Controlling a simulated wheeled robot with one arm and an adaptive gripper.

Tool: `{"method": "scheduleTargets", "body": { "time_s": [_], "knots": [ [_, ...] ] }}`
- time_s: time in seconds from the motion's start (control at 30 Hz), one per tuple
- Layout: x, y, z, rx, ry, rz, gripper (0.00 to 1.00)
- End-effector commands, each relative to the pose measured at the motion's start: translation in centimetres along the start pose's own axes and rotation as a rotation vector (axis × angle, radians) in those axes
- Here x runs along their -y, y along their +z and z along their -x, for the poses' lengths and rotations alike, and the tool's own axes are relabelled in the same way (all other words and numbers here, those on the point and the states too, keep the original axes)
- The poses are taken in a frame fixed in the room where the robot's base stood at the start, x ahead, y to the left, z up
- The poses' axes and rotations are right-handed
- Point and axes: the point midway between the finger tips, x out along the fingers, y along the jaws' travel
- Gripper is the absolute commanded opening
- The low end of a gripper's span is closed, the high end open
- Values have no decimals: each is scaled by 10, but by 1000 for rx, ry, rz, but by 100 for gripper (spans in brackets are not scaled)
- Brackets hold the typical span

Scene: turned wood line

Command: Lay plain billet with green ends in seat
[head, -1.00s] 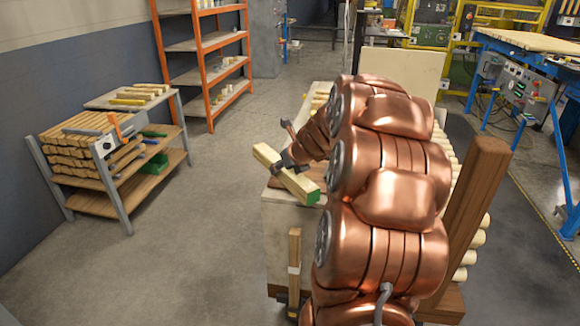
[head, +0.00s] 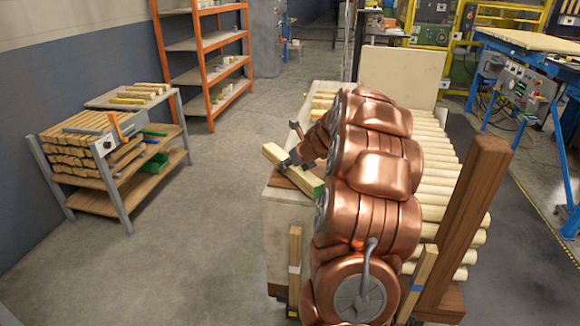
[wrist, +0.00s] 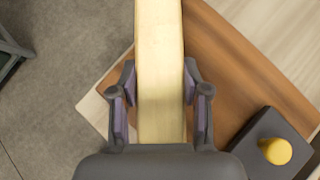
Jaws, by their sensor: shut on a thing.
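My gripper (wrist: 159,86) is shut on the sides of a plain pale billet (wrist: 160,40), which runs straight out between the two fingers. In the head view the billet (head: 274,154) lies slantwise in my gripper (head: 291,164), with a green end (head: 318,192) at the near right. Its far end shows no clear green. The billet is over a brown wooden board (wrist: 238,62) on the corner of a pale bench. I cannot tell whether it touches the board. No seat can be made out for certain; my arm hides part of the bench.
Several pale round rods (head: 445,185) lie in a row right of my arm, near a tall brown post (head: 470,215). A rack of billets (head: 75,150) stands left. The floor between is clear.

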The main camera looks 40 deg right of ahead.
Motion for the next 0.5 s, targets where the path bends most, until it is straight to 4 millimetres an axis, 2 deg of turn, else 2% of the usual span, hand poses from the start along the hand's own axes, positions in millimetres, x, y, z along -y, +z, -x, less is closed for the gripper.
{"method": "scheduleTargets", "body": {
  "time_s": [0.43,0.47,0.5],
  "knots": [
    [0,-4,-4,2,-3,0,0],
    [0,-4,-5,2,-3,1,49],
    [0,-4,-5,2,-3,1,54]
  ]
}}
